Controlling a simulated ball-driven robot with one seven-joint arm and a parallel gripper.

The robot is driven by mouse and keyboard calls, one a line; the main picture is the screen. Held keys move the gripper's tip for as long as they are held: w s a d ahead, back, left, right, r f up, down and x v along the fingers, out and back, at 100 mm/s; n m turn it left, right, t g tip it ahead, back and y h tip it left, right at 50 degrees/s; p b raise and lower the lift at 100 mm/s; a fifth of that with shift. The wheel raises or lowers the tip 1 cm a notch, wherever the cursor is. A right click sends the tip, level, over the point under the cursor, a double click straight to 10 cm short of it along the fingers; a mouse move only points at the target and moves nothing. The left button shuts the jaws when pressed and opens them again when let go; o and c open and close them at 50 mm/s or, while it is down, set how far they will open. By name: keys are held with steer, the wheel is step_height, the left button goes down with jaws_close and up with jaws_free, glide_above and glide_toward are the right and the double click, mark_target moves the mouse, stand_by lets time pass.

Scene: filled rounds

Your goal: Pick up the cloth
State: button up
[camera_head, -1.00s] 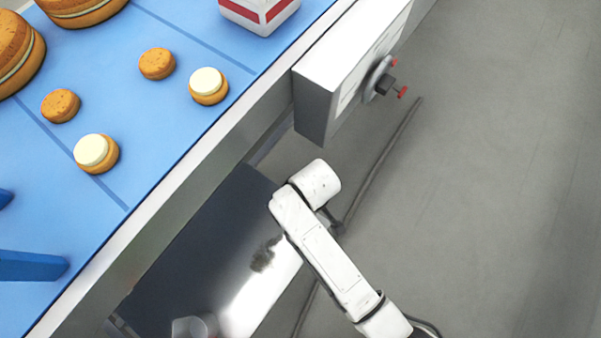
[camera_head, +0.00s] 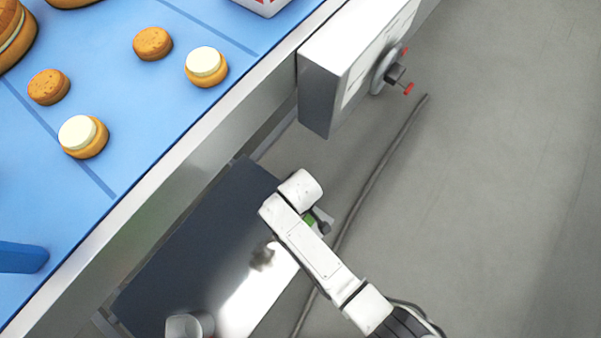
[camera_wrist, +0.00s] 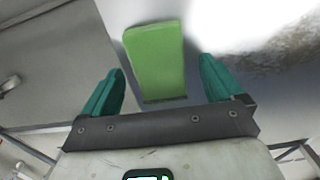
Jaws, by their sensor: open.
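The cloth (camera_wrist: 155,58) is a bright green folded rectangle in the wrist view. It lies between my two teal fingers, with a visible gap to each. My gripper (camera_wrist: 162,70) is open and empty. How far the fingers are above the cloth is hard to tell. In the head view a small green patch of the cloth (camera_head: 309,220) shows beside my wrist at the right edge of the dark shelf. The rest of it is hidden by my arm.
The dark shelf (camera_head: 205,240) sits below a blue conveyor (camera_head: 130,125) carrying round biscuits, some cream-topped. A grey metal cup (camera_head: 188,325) stands at the shelf's near end. A white control box (camera_head: 345,75) juts out above.

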steer(key=shift+f, duration=0.3)
steer(key=shift+c, duration=0.2)
steer(key=c, duration=1.1)
steer(key=shift+r, duration=0.45)
step_height(320, 180, up, 2)
steer(key=shift+r+p, duration=0.2)
steer(key=shift+p, duration=0.45)
steer(key=s+a+r+p, duration=0.3)
steer(key=s+r, duration=0.6)
steer(key=s, duration=0.4)
steer(key=shift+s+a+r+p, duration=0.2)
steer(key=shift+s+r+p, duration=0.1)
steer(key=shift+r, duration=0.1)
